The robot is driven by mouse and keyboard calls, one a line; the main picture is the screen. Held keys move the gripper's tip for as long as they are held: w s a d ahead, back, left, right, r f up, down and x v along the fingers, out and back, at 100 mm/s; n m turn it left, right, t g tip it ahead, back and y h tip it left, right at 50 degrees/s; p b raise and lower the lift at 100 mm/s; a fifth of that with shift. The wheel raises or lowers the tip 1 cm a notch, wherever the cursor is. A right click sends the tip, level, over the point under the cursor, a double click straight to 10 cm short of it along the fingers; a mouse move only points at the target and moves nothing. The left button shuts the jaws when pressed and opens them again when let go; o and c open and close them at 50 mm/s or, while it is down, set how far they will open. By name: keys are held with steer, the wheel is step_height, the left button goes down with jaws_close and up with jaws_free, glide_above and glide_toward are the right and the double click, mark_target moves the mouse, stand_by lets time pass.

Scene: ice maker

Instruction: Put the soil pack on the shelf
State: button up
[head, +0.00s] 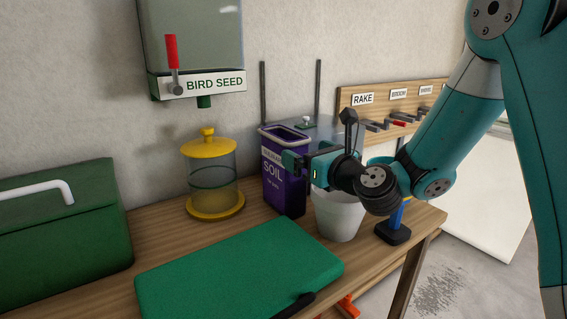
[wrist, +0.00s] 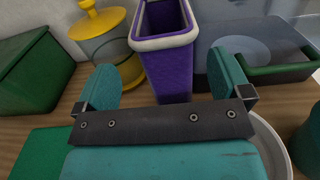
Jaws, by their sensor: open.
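The soil pack (head: 284,185) is a purple, open-topped upright container with a pale rim and a SOIL label. It stands on the wooden table against the wall. In the wrist view the soil pack (wrist: 168,70) appears between the two teal fingers, its lower part hidden by the gripper. My gripper (head: 300,160) is open, level with the pack's upper part and close to its right front side. In the wrist view my gripper (wrist: 168,80) has clear gaps to the pack on both sides. I cannot tell for certain which surface is the shelf.
A yellow-capped clear jar (head: 212,180) stands left of the pack. A pale pot (head: 338,218) is under my gripper. A green flat case (head: 240,268) lies in front. A bird seed dispenser (head: 200,50) hangs above.

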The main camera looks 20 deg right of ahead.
mark_target(300, 147)
steer(key=p+x, duration=0.1)
steer(key=x, duration=0.3)
steer(key=p+x, duration=0.1)
steer(key=x, duration=0.1)
steer(key=shift+w+d+p, duration=0.2)
steer(key=shift+w+p, duration=0.1)
steer(key=shift+w, duration=0.05)
steer(key=shift+f, duration=0.1)
steer(key=shift+c, duration=0.3)
steer(key=c, duration=1.6)
steer(key=shift+r, duration=0.25)
